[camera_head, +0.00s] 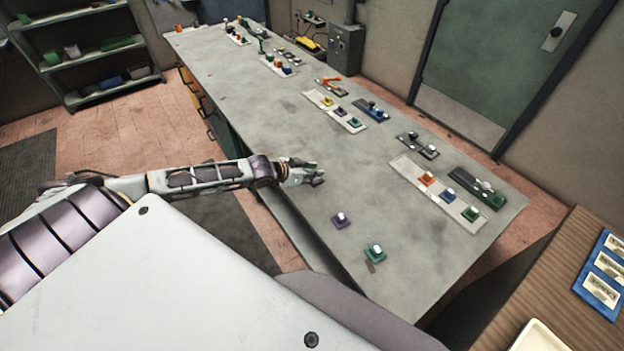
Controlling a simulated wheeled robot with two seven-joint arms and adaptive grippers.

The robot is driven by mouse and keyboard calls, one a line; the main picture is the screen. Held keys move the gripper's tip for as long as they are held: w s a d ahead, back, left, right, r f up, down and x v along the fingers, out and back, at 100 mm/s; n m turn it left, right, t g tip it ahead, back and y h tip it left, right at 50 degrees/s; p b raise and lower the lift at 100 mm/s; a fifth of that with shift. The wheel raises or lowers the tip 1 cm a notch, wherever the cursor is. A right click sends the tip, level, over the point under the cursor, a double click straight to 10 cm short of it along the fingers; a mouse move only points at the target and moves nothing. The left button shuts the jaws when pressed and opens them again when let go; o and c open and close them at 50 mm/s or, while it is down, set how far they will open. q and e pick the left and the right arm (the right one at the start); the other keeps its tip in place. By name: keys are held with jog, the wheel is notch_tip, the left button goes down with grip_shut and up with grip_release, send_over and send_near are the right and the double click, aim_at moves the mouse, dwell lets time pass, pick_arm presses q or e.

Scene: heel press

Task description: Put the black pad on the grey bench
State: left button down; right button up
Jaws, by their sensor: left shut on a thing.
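The grey bench (420,262) runs from the back left to the front right. My left gripper (318,176) is over the bench's near side, left of the small pads. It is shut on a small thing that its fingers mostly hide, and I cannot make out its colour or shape. A purple pad with a white knob (341,220) and a green pad with a white knob (376,252) lie on the bench near its front edge. I cannot pick out a separate black pad for certain. My right gripper is not in view.
A pale strip with coloured pads (405,168), a dark green tray (477,187) and a black tray (417,145) lie on the bench's right part. More strips lie farther back. A wooden table (560,270) stands at the right. The bench's middle is bare.

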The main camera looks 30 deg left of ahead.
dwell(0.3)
pick_arm(q)
jog(key=shift+f, duration=1.9)
jog(key=shift+f, duration=0.15)
jog(key=c, duration=1.2)
grip_release()
jog(key=shift+s+r, duration=0.15)
jog(key=shift+r, duration=0.05)
jog(key=shift+p+v, duration=0.5)
jog(key=shift+v, duration=2.4)
jog(key=shift+p+v, duration=1.15)
jog(key=shift+v, duration=1.75)
